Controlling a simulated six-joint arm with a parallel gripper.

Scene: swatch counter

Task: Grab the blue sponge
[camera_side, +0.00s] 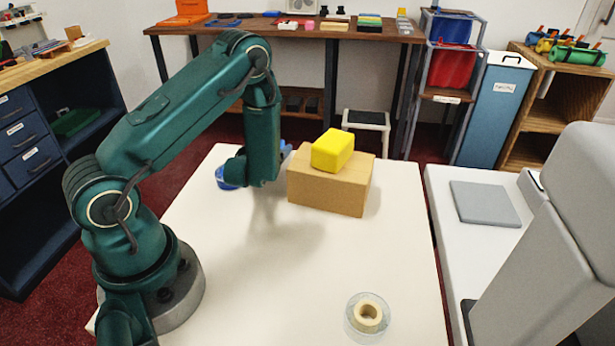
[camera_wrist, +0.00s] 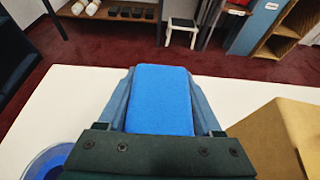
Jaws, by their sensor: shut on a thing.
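The blue sponge (camera_wrist: 160,108) fills the middle of the wrist view. My gripper (camera_wrist: 161,88) has a finger along each side of it and is shut on it. In the side view only a small bluish patch (camera_side: 286,149) shows behind my arm, left of the cardboard box; I cannot tell whether it is sponge or finger. My arm hides most of the gripper there. I cannot tell whether the sponge is clear of the table.
A cardboard box (camera_side: 327,189) with a yellow block (camera_side: 333,150) on top stands close right of my gripper. A blue round dish (camera_side: 227,178) is to its left. A tape roll (camera_side: 368,314) sits on a clear dish at the front of the white table (camera_side: 290,285). The table's middle is clear.

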